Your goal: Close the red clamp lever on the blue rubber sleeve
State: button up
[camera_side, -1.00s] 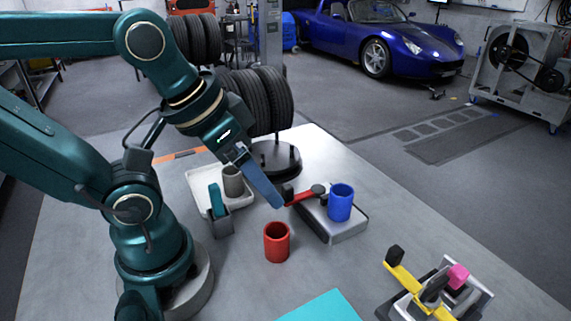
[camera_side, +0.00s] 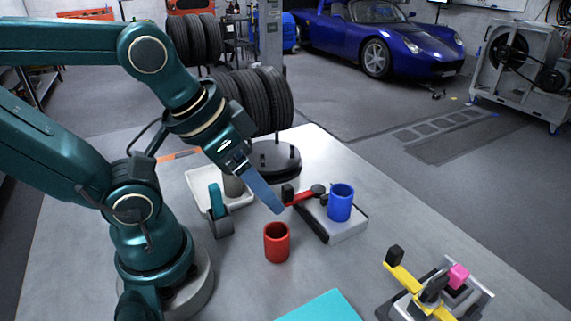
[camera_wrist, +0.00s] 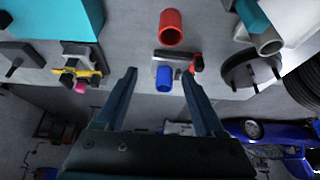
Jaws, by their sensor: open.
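The blue rubber sleeve (camera_side: 341,202) stands upright on a pale block fixture (camera_side: 346,229) right of centre. The red clamp lever (camera_side: 304,197) lies on the same fixture, left of the sleeve, with a black knob at its left end. In the wrist view the blue sleeve (camera_wrist: 164,78) and the red lever (camera_wrist: 197,64) appear beyond my fingers. My gripper (camera_side: 279,211) is open and empty, its fingers pointing down just left of the lever's knob. It also shows in the wrist view (camera_wrist: 158,75). Whether a finger touches the knob I cannot tell.
A red cup-like sleeve (camera_side: 277,242) stands in front of the fixture. A yellow-lever clamp (camera_side: 415,285) with a pink piece is at front right. A teal sheet (camera_side: 318,306) lies at the front edge. A white tray (camera_side: 197,179) and a dark round stand (camera_side: 275,160) are behind.

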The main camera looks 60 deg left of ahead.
jog(key=shift+c, duration=1.3)
jog(key=g, duration=0.5)
send_over(288, 186)
notch_tip(288, 186, down, 6)
jog(key=shift+d+r, duration=0.15)
jog(key=shift+r, duration=0.1)
jog(key=shift+f+g, duration=0.3)
jog(key=shift+f, duration=2.4)
grip_shut()
